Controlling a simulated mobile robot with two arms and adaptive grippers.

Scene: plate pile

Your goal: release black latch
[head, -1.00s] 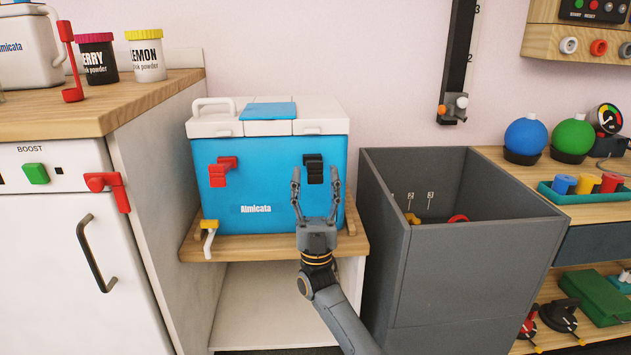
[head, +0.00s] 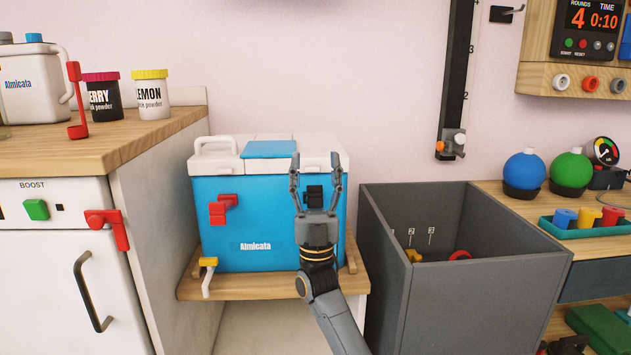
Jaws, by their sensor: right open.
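The blue cooler (head: 265,225) with a white lid (head: 217,164) stands on a wooden shelf. The black latch (head: 314,195) is on the right of its front face. It shows between the fingers of my right gripper (head: 316,163), and its lower part is hidden by the gripper's palm. The right gripper is open, fingers pointing up, one on each side of the latch in the picture. The fingertips reach up to the lid's level. I cannot tell whether the gripper touches the latch. A red latch (head: 221,208) is on the left of the front face. My left gripper is not in view.
A grey open bin (head: 475,290) stands close to the right of the cooler. A white cabinet (head: 60,280) with a red lever (head: 108,226) is on the left. A yellow and white spigot (head: 208,270) sticks out at the cooler's lower left.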

